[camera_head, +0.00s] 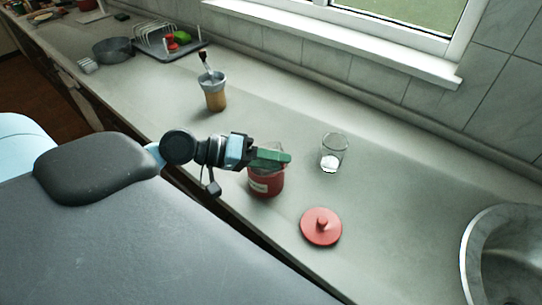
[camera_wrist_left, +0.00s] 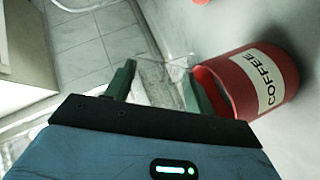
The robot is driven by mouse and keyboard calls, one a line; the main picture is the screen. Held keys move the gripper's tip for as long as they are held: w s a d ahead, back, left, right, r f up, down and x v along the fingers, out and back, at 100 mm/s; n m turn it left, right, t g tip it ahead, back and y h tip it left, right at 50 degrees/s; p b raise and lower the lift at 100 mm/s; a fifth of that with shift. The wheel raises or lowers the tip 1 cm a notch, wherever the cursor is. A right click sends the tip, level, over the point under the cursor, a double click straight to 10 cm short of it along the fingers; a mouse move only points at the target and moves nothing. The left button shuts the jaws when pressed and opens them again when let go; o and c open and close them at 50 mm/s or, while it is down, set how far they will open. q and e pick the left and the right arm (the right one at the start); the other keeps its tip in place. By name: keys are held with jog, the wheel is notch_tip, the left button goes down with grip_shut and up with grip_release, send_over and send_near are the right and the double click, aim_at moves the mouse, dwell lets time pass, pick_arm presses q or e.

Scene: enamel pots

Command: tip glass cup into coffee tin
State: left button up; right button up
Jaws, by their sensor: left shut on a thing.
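My left gripper (camera_head: 272,158) has its green fingers shut on a clear glass cup (camera_head: 268,147), right above the red coffee tin (camera_head: 265,184). The fingers hide much of the cup and part of the tin's mouth. In the left wrist view the cup (camera_wrist_left: 155,78) shows faintly between the fingers (camera_wrist_left: 158,88), its rim near the tin's open mouth. The tin (camera_wrist_left: 250,82) there bears a pale label reading COFFEE. I cannot tell the cup's exact tilt or what it holds. My right gripper is not in view.
A second glass (camera_head: 334,152) with something white at its bottom stands right of the tin. A red knobbed lid (camera_head: 321,227) lies in front. A jar with a utensil (camera_head: 213,92), a dish rack (camera_head: 168,42) and a grey pot (camera_head: 113,50) stand farther left. A sink (camera_head: 505,255) is at right.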

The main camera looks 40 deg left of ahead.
pick_arm(q)
jog(key=shift+d+r+m+t+y, duration=0.15)
jog(key=shift+m+t+y, duration=0.15)
jog(key=shift+m+y, duration=0.55)
jog(key=m+p, duration=0.1)
jog(key=r+m+t+y+p, duration=0.1)
jog(key=a+m+y+p, duration=0.1)
jog(key=m, duration=0.1)
jog(key=shift+w+r, duration=0.2)
jog(key=shift+w, duration=0.05)
jog(key=shift+m+t, duration=0.25)
jog(key=shift+t, duration=0.05)
jog(key=shift+w+a+f+m+t+y, duration=0.1)
jog(key=shift+w+a+m+t+y, duration=0.1)
jog(key=shift+m+t+y, duration=0.35)
jog(key=shift+m, duration=0.25)
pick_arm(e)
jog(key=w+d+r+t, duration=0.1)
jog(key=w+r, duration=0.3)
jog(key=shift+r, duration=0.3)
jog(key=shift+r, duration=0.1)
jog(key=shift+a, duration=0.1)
